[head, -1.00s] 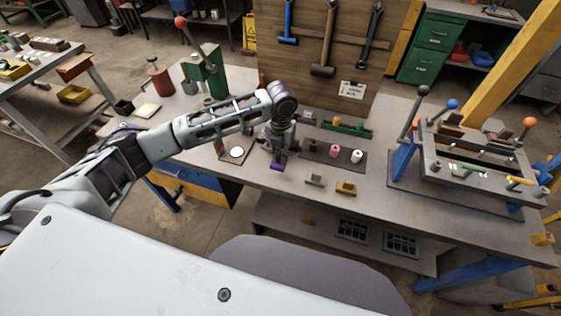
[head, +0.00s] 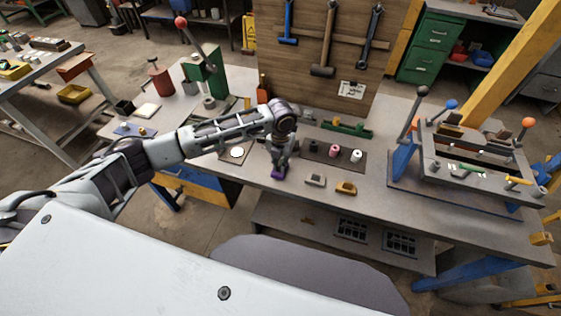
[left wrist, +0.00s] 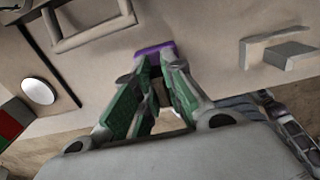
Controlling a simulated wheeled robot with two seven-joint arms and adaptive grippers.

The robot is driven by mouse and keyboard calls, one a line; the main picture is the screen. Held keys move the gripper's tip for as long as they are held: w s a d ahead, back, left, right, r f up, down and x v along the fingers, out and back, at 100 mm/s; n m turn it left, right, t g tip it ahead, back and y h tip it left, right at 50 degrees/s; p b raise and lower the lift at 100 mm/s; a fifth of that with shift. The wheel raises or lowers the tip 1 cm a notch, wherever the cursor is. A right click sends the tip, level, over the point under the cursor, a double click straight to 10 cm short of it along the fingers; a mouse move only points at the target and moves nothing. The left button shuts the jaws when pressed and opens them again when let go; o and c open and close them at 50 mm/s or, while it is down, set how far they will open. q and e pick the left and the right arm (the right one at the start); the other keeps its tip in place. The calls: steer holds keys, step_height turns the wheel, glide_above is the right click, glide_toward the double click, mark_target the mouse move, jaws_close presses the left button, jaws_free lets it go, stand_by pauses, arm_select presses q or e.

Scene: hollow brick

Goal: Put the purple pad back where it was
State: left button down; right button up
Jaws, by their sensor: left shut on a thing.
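The purple pad (head: 279,173) is at the tip of my left gripper (head: 281,163), near the front edge of the workbench in the head view. In the left wrist view the pad (left wrist: 154,48) shows as a purple strip between the green-lined fingertips of the left gripper (left wrist: 156,62). The left gripper is shut on it. Most of the pad is hidden by the fingers, and I cannot tell whether it touches the bench top. My right gripper is not in view.
A tray with a white disc (head: 236,153) is at left. A metal fixture (head: 470,165) stands at right.

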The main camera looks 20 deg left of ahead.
mark_target(281, 160)
arm_select(q)
steer(key=c, duration=1.5)
jaws_free()
steer(key=shift+r, duration=0.1)
step_height(281, 160, up, 12)
steer(key=b, duration=0.1)
steer(key=shift+s, duration=0.1)
